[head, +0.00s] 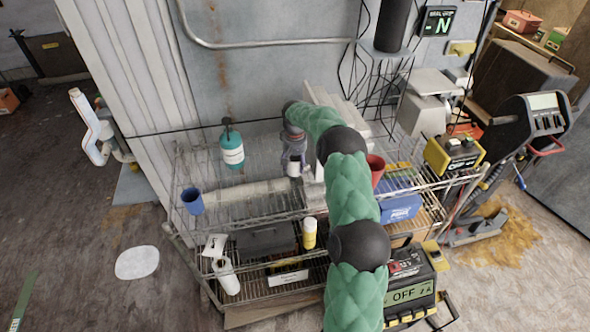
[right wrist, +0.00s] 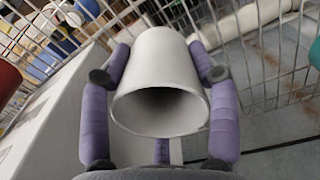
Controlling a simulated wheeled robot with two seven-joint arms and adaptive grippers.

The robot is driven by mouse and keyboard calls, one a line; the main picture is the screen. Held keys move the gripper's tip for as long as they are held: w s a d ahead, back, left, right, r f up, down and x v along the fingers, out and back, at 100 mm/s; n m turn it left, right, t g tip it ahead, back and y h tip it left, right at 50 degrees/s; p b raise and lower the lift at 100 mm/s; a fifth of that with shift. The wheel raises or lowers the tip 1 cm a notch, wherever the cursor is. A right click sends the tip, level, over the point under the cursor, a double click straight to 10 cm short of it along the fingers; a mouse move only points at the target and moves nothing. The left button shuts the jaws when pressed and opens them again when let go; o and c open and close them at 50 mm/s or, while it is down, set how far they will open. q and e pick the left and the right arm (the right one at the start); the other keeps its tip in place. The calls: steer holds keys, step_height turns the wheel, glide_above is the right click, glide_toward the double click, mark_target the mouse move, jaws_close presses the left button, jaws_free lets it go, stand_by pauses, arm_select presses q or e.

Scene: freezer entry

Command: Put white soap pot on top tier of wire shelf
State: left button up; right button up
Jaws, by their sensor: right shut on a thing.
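The white soap pot (head: 294,169) is in my right gripper (head: 293,158), over the back part of the top tier of the wire shelf (head: 262,222) in the head view. My green right arm hides part of the shelf's middle. My left gripper is not in view.
The top tier also holds a blue cup (head: 192,201), a teal bottle (head: 232,150), a red cup (head: 375,170) and a blue box (head: 400,207). A yellow-black device (head: 453,153) stands at the right. Wall and wire mesh lie close behind.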

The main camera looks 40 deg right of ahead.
mark_target(295, 169)
steer(key=shift+f, duration=1.55)
steer(key=shift+f, duration=0.15)
steer(key=o, duration=1.1)
steer(key=shift+o, duration=0.2)
